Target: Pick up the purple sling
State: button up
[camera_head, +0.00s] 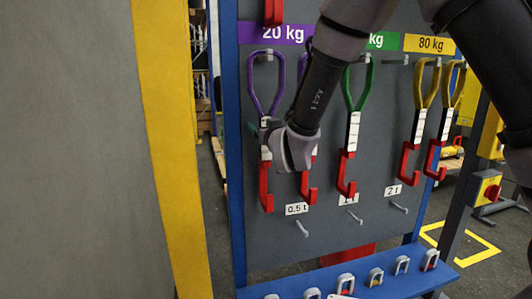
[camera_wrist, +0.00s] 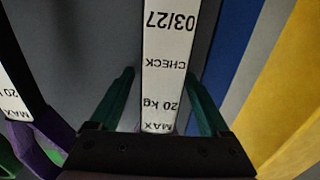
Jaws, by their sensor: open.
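A purple sling (camera_head: 254,88) with a white label and a red hook (camera_head: 266,190) hangs from a peg at the left of the grey board. A second purple sling (camera_head: 302,66) hangs to its right, mostly hidden behind my arm; its red hook shows below. My gripper (camera_head: 265,133) is at the left sling's label. In the wrist view my gripper (camera_wrist: 160,82) is open, its green fingers on either side of the white label (camera_wrist: 168,60), with gaps showing. The label reads 20 kg. Part of the neighbouring sling (camera_wrist: 52,135) shows at the left.
A green sling (camera_head: 360,88) and yellow slings (camera_head: 425,90) hang further right. Small pegs (camera_head: 302,229) stick out lower on the board. A blue shelf (camera_head: 330,275) with several shackles is below. A yellow post (camera_head: 170,120) stands at the left.

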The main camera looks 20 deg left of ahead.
jog(key=shift+w+a, duration=0.2)
jog(key=shift+w, duration=0.1)
grip_shut()
jog(key=shift+r, duration=0.1)
dwell(1.1)
